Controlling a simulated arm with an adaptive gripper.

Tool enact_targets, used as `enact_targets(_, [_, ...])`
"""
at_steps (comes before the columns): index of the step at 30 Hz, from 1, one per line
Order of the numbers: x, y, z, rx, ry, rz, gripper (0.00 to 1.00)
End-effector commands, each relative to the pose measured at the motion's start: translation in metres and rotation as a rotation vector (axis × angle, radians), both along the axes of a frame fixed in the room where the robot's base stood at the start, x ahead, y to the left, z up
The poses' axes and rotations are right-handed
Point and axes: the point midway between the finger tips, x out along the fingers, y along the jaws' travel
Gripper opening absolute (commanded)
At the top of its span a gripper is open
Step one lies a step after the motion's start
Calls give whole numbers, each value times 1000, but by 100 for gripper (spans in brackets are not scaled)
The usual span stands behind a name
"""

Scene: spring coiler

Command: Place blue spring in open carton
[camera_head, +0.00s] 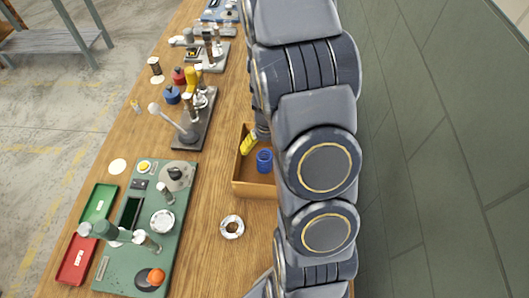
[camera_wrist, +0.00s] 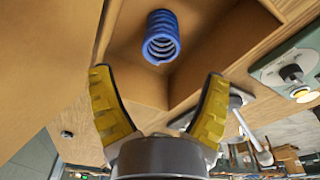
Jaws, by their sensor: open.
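The blue spring (camera_head: 264,161) is inside the open brown carton (camera_head: 255,190), in the head view near the middle of the table. In the wrist view the blue spring (camera_wrist: 161,38) stands out from the carton's inner surface, its coiled end towards the camera. The carton walls (camera_wrist: 138,82) surround it there. My gripper (camera_wrist: 158,76) is open, its two yellow fingers wide apart and nothing between them. The spring is beyond the fingertips, apart from them. In the head view one yellow finger (camera_head: 248,143) shows at the carton's far part; my arm hides the rest.
A white ring-shaped part (camera_head: 232,227) lies on the wooden table in front of the carton. A green fixture board (camera_head: 150,230) and red and green trays (camera_head: 76,260) are at the left. A lever press (camera_head: 188,130) stands left of the carton. My arm covers the table's right side.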

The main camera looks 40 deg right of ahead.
Motion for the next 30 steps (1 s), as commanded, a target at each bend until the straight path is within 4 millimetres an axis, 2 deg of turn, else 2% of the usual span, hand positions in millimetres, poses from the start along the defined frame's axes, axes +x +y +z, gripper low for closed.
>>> enact_targets(5, [0, 0, 17, 0, -2, 1, 78])
enact_targets(8, [2, 7, 26, 10, -4, 11, 78])
enact_targets(11, [3, 31, 48, 41, -6, 49, 78])
enact_targets(14, [-3, 70, 81, 87, 7, 111, 78])
enact_targets(17, [-24, 113, 117, 130, 40, 182, 78])
enact_targets(21, [-70, 157, 159, 151, 114, 273, 78])
enact_targets(25, [-119, 179, 186, 133, 189, 335, 78])
enact_targets(30, [-163, 182, 206, 79, 242, 370, 78])
